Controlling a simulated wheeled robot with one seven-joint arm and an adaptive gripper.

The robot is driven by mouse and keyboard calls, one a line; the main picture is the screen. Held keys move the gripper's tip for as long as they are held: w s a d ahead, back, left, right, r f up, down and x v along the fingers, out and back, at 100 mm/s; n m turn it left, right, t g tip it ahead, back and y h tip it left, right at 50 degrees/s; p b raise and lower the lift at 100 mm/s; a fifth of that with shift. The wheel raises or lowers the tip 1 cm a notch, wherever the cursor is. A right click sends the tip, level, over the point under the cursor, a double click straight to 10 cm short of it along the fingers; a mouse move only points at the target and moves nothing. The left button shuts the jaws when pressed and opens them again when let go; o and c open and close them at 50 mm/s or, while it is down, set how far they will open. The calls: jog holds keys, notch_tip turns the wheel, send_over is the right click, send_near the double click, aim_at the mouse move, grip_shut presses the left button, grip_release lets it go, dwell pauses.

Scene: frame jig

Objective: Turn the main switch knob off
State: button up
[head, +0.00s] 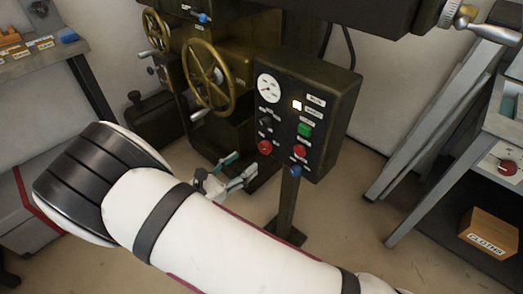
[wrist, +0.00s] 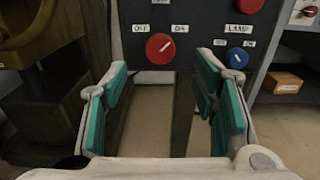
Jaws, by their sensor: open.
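The red main switch knob (wrist: 160,47) is on the dark panel ahead, below the labels OFF on the left and ON on the right. Its pale pointer line slants up and right, toward ON. In the head view the knob (head: 264,147) is at the lower left of the control box (head: 323,125). My gripper (wrist: 164,88) is open with teal pads and nothing between them. The knob appears above and between the fingers in the wrist view, apart from them. In the head view my gripper (head: 239,170) is low, in front of the box.
A blue LAMP knob (wrist: 236,58) is right of the red knob. A green button (head: 304,129) and a red button (head: 299,151) are on the same panel. A brass handwheel (head: 209,78) stands left of the box. A post (head: 288,210) supports the box.

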aim_at(262, 149)
jog(key=b+x, duration=0.1)
jog(key=x, duration=0.7)
jog(key=shift+w+d, duration=0.1)
jog(key=shift+w, duration=0.05)
jog(key=c, duration=1.1)
